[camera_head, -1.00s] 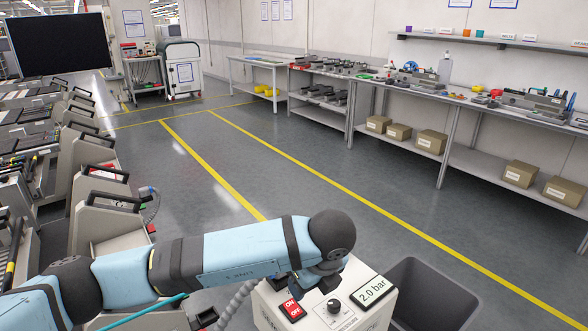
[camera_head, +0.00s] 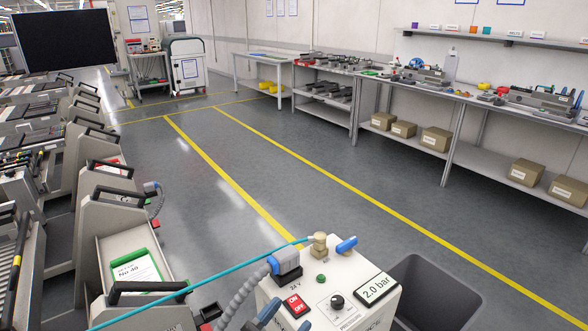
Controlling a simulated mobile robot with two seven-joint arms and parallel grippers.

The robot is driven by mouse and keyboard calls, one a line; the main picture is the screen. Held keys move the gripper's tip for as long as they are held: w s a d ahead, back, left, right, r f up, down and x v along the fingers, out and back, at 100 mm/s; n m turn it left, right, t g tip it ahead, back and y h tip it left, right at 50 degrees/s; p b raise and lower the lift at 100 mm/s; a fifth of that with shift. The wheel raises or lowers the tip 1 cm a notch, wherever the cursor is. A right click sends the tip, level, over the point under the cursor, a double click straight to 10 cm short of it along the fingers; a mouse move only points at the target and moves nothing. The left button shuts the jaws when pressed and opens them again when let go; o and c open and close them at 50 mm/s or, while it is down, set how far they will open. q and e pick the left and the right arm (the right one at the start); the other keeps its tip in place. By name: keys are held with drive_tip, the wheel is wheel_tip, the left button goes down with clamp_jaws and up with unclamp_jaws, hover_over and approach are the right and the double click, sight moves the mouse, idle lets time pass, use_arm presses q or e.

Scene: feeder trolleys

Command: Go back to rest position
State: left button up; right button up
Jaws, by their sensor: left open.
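My left gripper (camera_head: 268,314) shows only as a small blue and dark part at the bottom edge of the head view, in front of the white control box. It is open, and nothing shows between its fingers. Most of it and the rest of my left arm are out of the picture. My right gripper is not in view. The control box (camera_head: 322,285) has a "2.0 bar" display, a red ON/OFF switch and a black knob. A blue plug and a brass fitting with a blue lever sit on its top.
A teal hose (camera_head: 190,292) and a grey corrugated cable run left from the box. A dark bin (camera_head: 440,290) stands right of it. Feeder trolleys (camera_head: 100,215) line the left. A long workbench (camera_head: 470,165) lines the right wall. The marked floor between is clear.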

use_arm(q)
drive_tip(key=s+a+f+n+g+y, duration=0.35)
drive_tip(key=s+a+f+y, duration=0.35)
drive_tip(key=f, duration=0.4)
drive_tip(key=s+a+f+n+g+y, duration=0.2)
drive_tip(key=s+a+f+n+y, duration=0.25)
drive_tip(key=a+f, duration=0.55)
wheel_tip(320, 180, up, 15)
drive_tip(key=s+a+p, duration=0.1)
drive_tip(key=s+p, duration=0.1)
drive_tip(key=p, duration=1.9)
drive_tip(key=shift+a+m, duration=0.2)
drive_tip(key=shift+m, duration=0.2)
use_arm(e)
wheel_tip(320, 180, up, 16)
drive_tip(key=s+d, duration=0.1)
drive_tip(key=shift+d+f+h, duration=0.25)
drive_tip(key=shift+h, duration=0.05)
use_arm(q)
drive_tip(key=shift+r+g, duration=0.15)
drive_tip(key=shift+g, duration=0.1)
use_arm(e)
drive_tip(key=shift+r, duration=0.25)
